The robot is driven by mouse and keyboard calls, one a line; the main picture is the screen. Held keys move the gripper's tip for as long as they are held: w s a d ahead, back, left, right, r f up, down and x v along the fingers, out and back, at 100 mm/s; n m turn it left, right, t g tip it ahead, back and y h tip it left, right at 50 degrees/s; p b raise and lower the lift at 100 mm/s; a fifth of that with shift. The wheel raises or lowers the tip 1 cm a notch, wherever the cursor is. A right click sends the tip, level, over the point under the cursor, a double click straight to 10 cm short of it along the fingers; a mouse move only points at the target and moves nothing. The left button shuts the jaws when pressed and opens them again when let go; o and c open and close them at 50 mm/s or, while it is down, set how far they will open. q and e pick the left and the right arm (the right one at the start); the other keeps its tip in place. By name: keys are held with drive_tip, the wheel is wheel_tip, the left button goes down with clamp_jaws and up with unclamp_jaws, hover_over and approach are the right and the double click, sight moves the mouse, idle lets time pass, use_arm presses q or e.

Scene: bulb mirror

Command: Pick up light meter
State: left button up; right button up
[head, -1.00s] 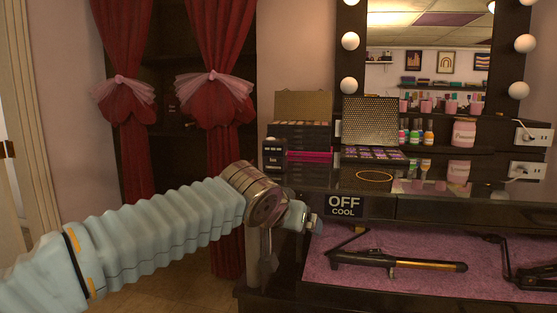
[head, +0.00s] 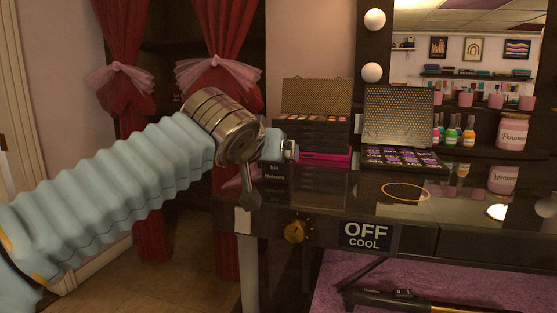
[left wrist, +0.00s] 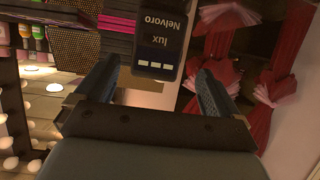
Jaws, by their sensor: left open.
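The light meter is a dark box with "lux Nelvoro" lettering and pale marks. It shows upside down in the left wrist view (left wrist: 158,42), in line with the gap between my fingers. In the head view the light meter (head: 274,175) is partly hidden behind my left gripper (head: 288,149), at the left end of the black counter. My left gripper is open and empty, with one finger to each side of the meter in the wrist view (left wrist: 160,80). Whether the fingers touch it I cannot tell. My right gripper is out of view.
A stacked makeup case (head: 312,128) with a pink bottom layer stands just right of the meter. An open palette (head: 400,157) and a gold ring (head: 405,192) lie further right on the counter (head: 340,200). Below are a knob (head: 296,231) and an "OFF COOL" sign (head: 368,235). Red curtains hang behind.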

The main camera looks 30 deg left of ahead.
use_arm(q)
drive_tip(key=x, duration=0.3)
drive_tip(key=p+x, duration=0.1)
drive_tip(key=x, duration=0.3)
drive_tip(key=shift+d, duration=0.2)
drive_tip(key=c, duration=1.1)
drive_tip(key=shift+r, duration=0.1)
drive_tip(key=shift+c, duration=0.2)
